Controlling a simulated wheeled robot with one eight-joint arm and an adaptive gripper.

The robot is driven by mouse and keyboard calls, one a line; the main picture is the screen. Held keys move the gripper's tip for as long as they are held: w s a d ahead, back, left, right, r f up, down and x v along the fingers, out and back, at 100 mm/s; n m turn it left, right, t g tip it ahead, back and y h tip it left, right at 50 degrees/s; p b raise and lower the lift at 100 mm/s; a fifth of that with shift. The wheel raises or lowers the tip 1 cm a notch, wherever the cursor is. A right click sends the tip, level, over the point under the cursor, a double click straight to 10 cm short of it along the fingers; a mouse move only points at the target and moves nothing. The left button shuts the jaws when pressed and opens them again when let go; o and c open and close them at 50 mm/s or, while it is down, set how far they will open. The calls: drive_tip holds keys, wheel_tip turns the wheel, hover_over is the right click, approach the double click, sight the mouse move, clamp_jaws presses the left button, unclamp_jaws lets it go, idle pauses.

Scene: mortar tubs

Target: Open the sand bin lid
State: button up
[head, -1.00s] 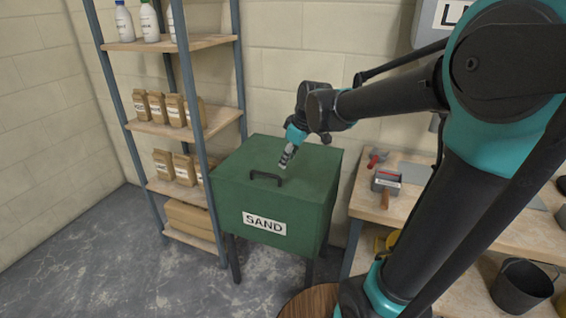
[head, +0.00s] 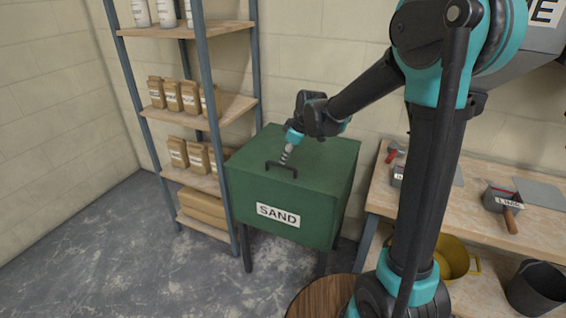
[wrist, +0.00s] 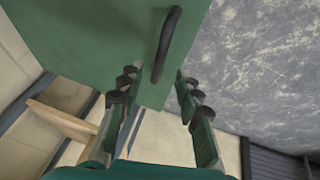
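The green sand bin (head: 270,205) stands on legs with a white SAND label on its front. Its lid (head: 325,163) is shut and flat on top. A dark bar handle (head: 281,165) sits near the lid's front edge. My gripper (head: 286,156) is just above and behind the handle, pointing down at it. In the wrist view my gripper (wrist: 156,76) is open, its two fingers apart. The handle (wrist: 168,42) lies ahead of the gap between the fingertips, and nothing is held. Whether a finger touches the handle I cannot tell.
A shelf rack (head: 213,110) with paper bags and bottles stands close to the bin's left. A wooden bench (head: 450,205) with tools is at the right, with a yellow bucket (head: 455,258) and a dark bucket (head: 537,288) below. Floor is free front left.

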sight(281, 165)
drive_tip(key=shift+x, duration=2.5)
clamp_jaws()
